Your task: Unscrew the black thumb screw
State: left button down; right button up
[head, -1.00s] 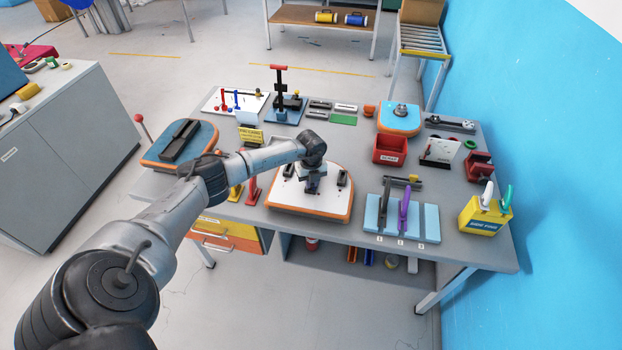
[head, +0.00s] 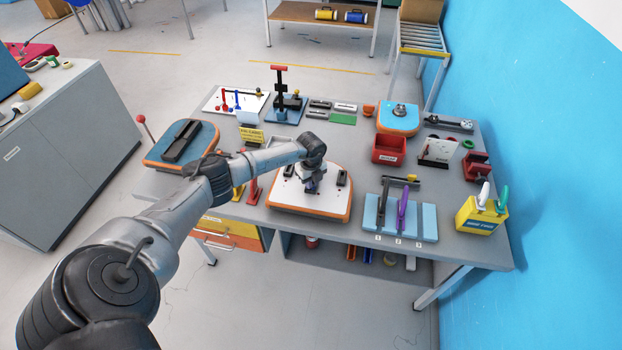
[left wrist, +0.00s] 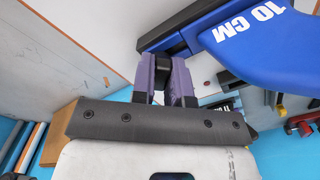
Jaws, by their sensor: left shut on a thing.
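A white board (head: 290,196) with an orange edge lies near the table's front middle. My left gripper (head: 312,187) reaches down over its middle. In the left wrist view, its two purple fingers (left wrist: 167,78) are shut close together on something small. The black thumb screw is mostly hidden by the fingers and does not show clearly. A blue part marked "10 CM" (left wrist: 245,35) with a black arm (left wrist: 170,38) lies just beyond the fingertips. My right gripper is in neither view.
A light-blue stand with a purple tool (head: 402,212) is right of the board. A blue board with a black block (head: 181,141) is at the left.

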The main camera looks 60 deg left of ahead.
pick_arm(q)
jog(key=shift+s+f+n, duration=0.1)
jog(key=shift+f+n, duration=0.1)
jog(key=shift+n, duration=0.1)
jog(key=shift+r+n+p, duration=0.1)
jog(key=shift+n+p, duration=0.7)
jog(key=shift+p, duration=0.05)
jog(key=shift+n+p, duration=0.5)
jog(key=shift+n, duration=0.3)
jog(key=shift+n+p, duration=0.35)
jog(key=shift+n, duration=0.05)
jog(key=shift+n+p, duration=0.75)
jog(key=shift+n, duration=0.65)
